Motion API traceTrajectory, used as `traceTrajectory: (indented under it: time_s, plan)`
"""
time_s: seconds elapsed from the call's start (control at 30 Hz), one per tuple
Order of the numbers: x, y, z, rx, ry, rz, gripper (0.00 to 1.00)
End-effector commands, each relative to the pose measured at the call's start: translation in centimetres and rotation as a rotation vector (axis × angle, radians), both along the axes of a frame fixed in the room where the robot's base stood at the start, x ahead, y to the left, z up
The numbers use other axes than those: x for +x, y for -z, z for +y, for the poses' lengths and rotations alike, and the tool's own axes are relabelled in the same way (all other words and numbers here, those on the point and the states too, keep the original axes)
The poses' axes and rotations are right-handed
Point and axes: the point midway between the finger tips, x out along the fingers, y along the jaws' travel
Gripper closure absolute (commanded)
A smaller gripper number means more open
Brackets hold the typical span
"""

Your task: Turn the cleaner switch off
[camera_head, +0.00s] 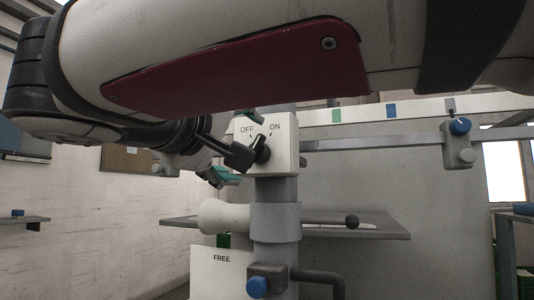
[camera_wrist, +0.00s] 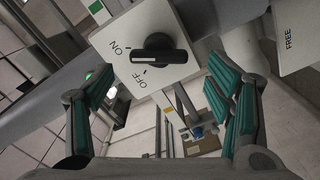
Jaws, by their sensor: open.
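The cleaner switch is a black rotary knob (camera_head: 262,151) on a white box (camera_head: 285,160) marked OFF at left and ON at right. In the wrist view the knob (camera_wrist: 160,55) has a bar handle with a pale line, its marked end pointing left between the ON and OFF labels; I cannot tell that it sits fully on either mark. My gripper (camera_head: 237,147) is open in front of the box. Its teal-padded fingers also show in the wrist view (camera_wrist: 160,82), spread on either side and short of the knob, with nothing between them. My arm crosses the head view's top.
The box sits on a grey post (camera_head: 276,190). Below are a pale cone-shaped part (camera_head: 222,216), a panel marked FREE (camera_head: 221,272) and a blue knob (camera_head: 257,287). A grey rail runs right to another blue knob (camera_head: 460,126). A shelf (camera_head: 380,232) lies behind.

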Motion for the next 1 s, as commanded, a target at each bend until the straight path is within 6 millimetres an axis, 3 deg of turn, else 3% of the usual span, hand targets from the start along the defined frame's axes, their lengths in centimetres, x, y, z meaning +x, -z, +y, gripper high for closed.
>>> traceTrajectory:
  time_s: [0.1,0.3,0.67,0.9,1.0]
  plan:
    - [1.9,0.0,-0.8,0.0,0.002,0.0,0.27]
    - [3.8,0.0,-1.4,0.0,0.0,0.0,0.27]
    - [4.3,-0.1,-1.6,0.001,0.0,0.0,0.27]
    - [4.2,-0.1,-1.6,0.001,0.0,0.0,0.75]
    - [4.2,-0.1,-1.6,0.001,0.0,0.0,0.75]
